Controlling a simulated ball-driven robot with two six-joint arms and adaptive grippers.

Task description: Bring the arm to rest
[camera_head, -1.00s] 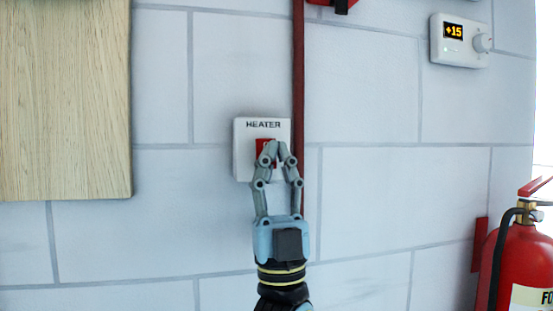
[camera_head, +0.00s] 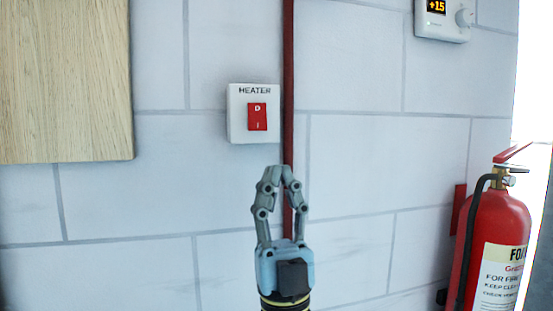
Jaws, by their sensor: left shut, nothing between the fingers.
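My left gripper (camera_head: 280,172) is in the lower middle of the head view. Its fingertips meet, and nothing is between them. It is below the white switch box (camera_head: 238,124) marked HEATER on the wall, apart from it in the picture. The box carries a red rocker switch (camera_head: 257,117), now in full view, with one mark at its top and one at its bottom. My right gripper is not in view.
A dark red vertical pipe (camera_head: 288,60) runs down the wall behind the gripper. A wooden board (camera_head: 65,80) hangs at left. A white thermostat (camera_head: 443,20) reading +15 is at top right. A red fire extinguisher (camera_head: 495,225) stands at lower right. The brick wall elsewhere is clear.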

